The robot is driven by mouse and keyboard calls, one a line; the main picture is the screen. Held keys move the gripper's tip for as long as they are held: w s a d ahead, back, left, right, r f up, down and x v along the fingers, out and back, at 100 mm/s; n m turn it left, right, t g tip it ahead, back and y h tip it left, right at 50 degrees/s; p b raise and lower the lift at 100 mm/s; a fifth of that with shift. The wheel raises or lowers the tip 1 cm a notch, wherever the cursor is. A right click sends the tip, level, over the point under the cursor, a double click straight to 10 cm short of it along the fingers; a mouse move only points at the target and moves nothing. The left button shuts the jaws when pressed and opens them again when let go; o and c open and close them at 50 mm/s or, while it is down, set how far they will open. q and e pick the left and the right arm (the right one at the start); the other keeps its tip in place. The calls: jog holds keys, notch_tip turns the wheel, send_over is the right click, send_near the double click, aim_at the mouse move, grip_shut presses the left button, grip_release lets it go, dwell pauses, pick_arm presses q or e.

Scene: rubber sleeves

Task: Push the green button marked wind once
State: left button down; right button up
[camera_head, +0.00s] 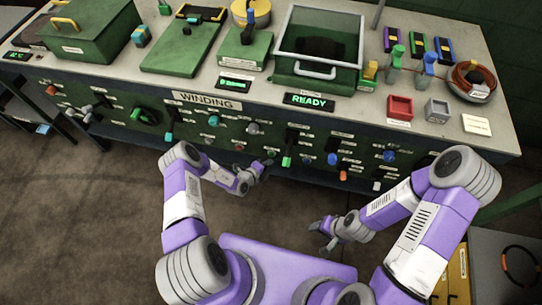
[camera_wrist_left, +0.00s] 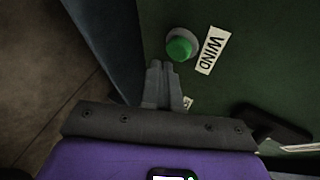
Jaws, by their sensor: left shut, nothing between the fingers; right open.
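The round green button (camera_wrist_left: 180,48), in a grey collar, is on the dark green panel in the left wrist view. A white label (camera_wrist_left: 210,50) reading WIND is beside it. My left gripper (camera_wrist_left: 161,68) is shut and empty, its fingertips just short of the button in the picture; I cannot tell whether they touch it. In the head view, my left gripper (camera_head: 266,164) is in front of the lower panel edge, and I cannot make out the WIND button there. My right gripper (camera_head: 324,236) is open and empty, lower down and away from the panel.
The panel face carries several knobs and levers, including a green-tipped lever (camera_head: 286,160) near my left gripper. A WINDING sign (camera_head: 207,101) and a READY display (camera_head: 309,100) are above. A clear-walled bin (camera_head: 318,82) stands on the bench. The floor (camera_head: 90,200) at left is clear.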

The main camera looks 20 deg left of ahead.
pick_arm(q)
jog(key=shift+w, duration=0.15)
dwell(0.4)
jog(key=shift+w, duration=0.3)
